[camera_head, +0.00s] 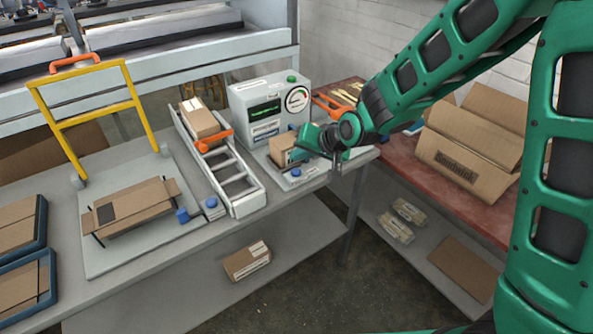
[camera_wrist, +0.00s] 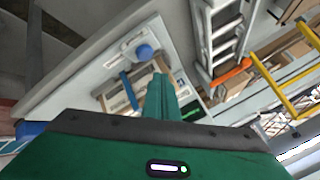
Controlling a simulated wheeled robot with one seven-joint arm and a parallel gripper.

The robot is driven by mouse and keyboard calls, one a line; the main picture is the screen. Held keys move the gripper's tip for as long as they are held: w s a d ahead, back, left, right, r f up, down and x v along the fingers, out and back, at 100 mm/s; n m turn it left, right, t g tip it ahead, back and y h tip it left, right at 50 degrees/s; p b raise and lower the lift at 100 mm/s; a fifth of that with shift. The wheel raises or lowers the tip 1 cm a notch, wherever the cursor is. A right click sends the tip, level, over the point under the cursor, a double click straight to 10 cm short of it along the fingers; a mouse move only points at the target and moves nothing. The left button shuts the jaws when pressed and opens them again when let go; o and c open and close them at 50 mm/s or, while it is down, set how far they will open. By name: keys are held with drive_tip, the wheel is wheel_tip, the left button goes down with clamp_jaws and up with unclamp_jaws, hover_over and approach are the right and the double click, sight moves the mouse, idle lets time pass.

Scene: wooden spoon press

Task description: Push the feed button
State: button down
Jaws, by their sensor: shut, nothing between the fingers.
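Three blue buttons show in the head view, and I cannot tell for sure which is the feed button. One blue button (camera_head: 211,203) sits beside the low end of the grey chute (camera_head: 247,203). Another (camera_head: 182,216) is at the right edge of the flat plate under the yellow handle. A third (camera_head: 296,172) is at the front of the scale's base, and a blue button also shows in the wrist view (camera_wrist: 145,52). My gripper (camera_head: 300,153) is shut and empty over the scale base, near a cardboard parcel (camera_head: 283,149). Its green fingers (camera_wrist: 158,88) partly hide the parcel.
The chute holds a parcel (camera_head: 199,119) behind an orange lever (camera_head: 214,140). A white machine (camera_head: 254,100) with a dial and green top button stands behind the scale. The yellow handle frame (camera_head: 100,118) stands left. A large open box (camera_head: 466,155) lies right.

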drive_tip(key=shift+r, duration=1.5)
drive_tip(key=s+d+r+m+g+h, duration=0.1)
drive_tip(key=s+d+h, duration=0.25)
drive_tip(key=d, duration=0.95)
drive_tip(key=s+d+r+m+g+h, duration=0.15)
drive_tip(key=s+d, duration=0.35)
drive_tip(key=d, duration=0.7)
drive_tip(key=s+d+r+m+g, duration=0.1)
drive_tip(key=s+d, duration=0.3)
drive_tip(key=s, duration=0.5)
drive_tip(key=s+d+m+g, duration=0.1)
drive_tip(key=s+d+g, duration=0.1)
drive_tip(key=s+d, duration=0.3)
drive_tip(key=s+d+r+m+g, duration=0.1)
drive_tip(key=s+d, duration=0.4)
drive_tip(key=s, duration=0.7)
drive_tip(key=shift+s+r+h, duration=0.35)
drive_tip(key=shift+h, duration=0.05)
drive_tip(key=shift+g, duration=0.25)
